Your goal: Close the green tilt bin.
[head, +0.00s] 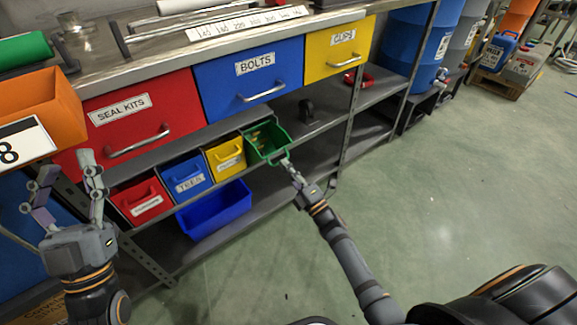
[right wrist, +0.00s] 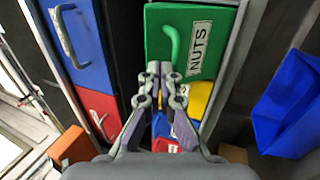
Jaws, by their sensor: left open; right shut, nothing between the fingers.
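The green tilt bin (head: 278,157) is at the right end of the row of small bins under the bench. It is tipped forward and open, with small yellowish contents showing inside. In the right wrist view its front (right wrist: 165,62) carries a NUTS label and a green handle. My right gripper (head: 287,163) is shut and empty, its tips at the bin's front edge; I cannot tell if they touch. It also shows in the right wrist view (right wrist: 160,68), just below the handle. My left gripper (head: 66,170) is open and empty at the far left, away from the bin.
Yellow (head: 227,160), blue (head: 188,180) and red (head: 141,199) small bins sit to the left of the green one. Large drawers (head: 250,75) are above. A loose blue crate (head: 216,212) lies on the lower shelf. The floor (head: 440,190) at right is clear.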

